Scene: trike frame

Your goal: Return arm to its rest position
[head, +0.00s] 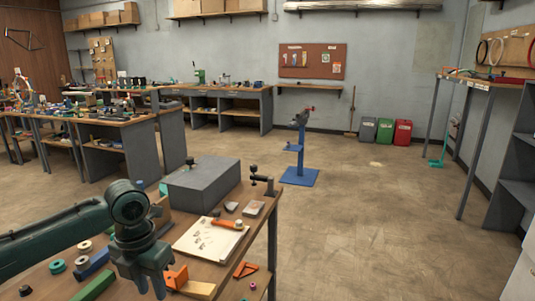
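My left arm comes in from the left over the near workbench (262,222). Its dark green gripper (151,287) points down over the bench's front part. The fingers are small in view, and whether they are open or shut is unclear. An orange part (190,283) lies just right of the fingers; I cannot tell whether they touch it. My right gripper is not in view.
A grey box (203,185), a paper sheet (208,240), an orange triangular piece (245,270) and a blue bar (92,264) are on the near bench. A blue stand (299,150) is beyond it. The floor to the right is clear.

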